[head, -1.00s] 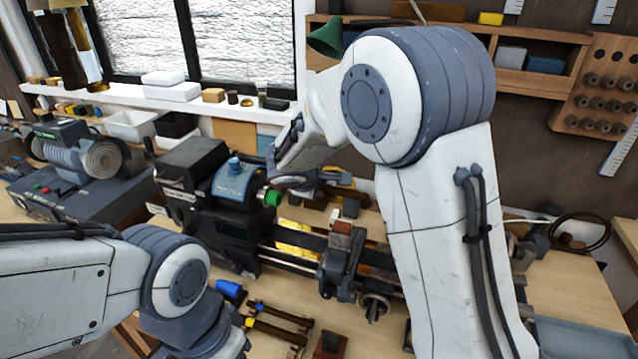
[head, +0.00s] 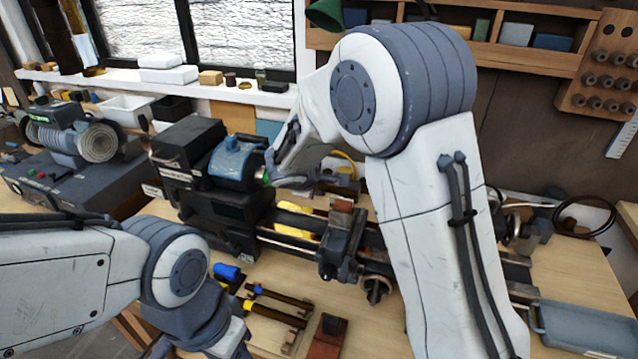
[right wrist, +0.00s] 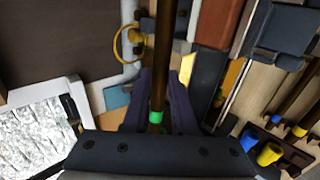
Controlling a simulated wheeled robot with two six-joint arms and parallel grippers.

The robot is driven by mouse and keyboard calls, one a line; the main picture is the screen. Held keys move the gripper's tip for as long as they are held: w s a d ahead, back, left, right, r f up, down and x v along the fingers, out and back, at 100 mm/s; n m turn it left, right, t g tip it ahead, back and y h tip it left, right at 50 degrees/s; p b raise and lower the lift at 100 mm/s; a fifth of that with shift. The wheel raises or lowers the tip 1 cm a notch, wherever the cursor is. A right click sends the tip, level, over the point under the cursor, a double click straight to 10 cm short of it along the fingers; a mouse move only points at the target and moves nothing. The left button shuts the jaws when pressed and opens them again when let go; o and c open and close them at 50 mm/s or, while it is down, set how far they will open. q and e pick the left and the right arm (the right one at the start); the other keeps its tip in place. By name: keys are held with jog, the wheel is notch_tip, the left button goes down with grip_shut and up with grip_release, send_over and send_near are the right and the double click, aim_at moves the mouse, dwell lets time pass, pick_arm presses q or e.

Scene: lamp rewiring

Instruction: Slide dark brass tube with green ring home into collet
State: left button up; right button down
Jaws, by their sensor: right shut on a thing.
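The dark brass tube (right wrist: 163,45) runs lengthwise between the fingers of my right gripper (right wrist: 159,74), which is shut on it. Its green ring (right wrist: 156,117) sits near the finger bases in the right wrist view. In the head view, a small sliver of the green ring (head: 265,178) shows at the right face of the blue-topped headstock (head: 232,158), where the collet is. My right gripper (head: 283,177) is close beside that face and covers most of the tube. I cannot tell how deep the tube sits in the collet. My left gripper is out of frame; only its arm shows.
The lathe carriage (head: 340,240) stands right of the headstock on the bed. Tubes with blue and yellow rings (head: 275,305) lie on the bench in front, beside a reddish-brown block (head: 327,338). A blue-grey tray (head: 585,327) sits at the right.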

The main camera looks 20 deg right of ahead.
jog(key=shift+w+a+f+p, duration=0.15)
jog(key=shift+a+p, duration=0.1)
jog(key=shift+p, duration=0.2)
jog(key=shift+b, duration=1.05)
dwell(0.8)
jog(key=shift+w+a, duration=0.45)
jog(key=shift+a, duration=0.25)
jog(key=shift+w+a, duration=0.45)
jog(key=shift+a, duration=0.2)
dwell(0.5)
jog(key=c, duration=0.6)
grip_release()
jog(key=shift+c, duration=0.2)
